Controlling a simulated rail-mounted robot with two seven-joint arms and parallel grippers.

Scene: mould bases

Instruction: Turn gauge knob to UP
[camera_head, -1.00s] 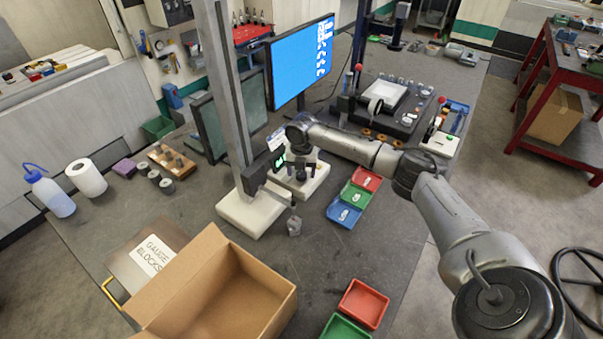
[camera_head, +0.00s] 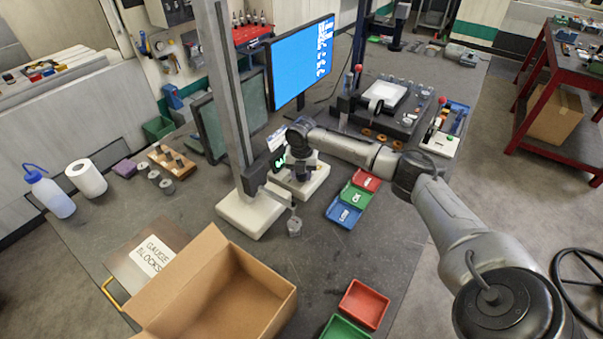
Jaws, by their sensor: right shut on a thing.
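A small bench gauge with a green-lit display (camera_head: 279,167) stands on a pale base (camera_head: 307,187) in the middle of the table. My right gripper (camera_head: 299,172) points down at this gauge, just right of its display. It is shut on a small part there, taken to be the gauge knob, which the fingers and wrist hide. I cannot read which way the knob points. My left gripper is not in view.
A tall column gauge (camera_head: 232,100) on a white base (camera_head: 249,213) stands close left of the gripper. Labelled red, green and blue trays (camera_head: 352,200) lie to the right. An open cardboard box (camera_head: 225,300) is in front, and a monitor (camera_head: 303,62) behind.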

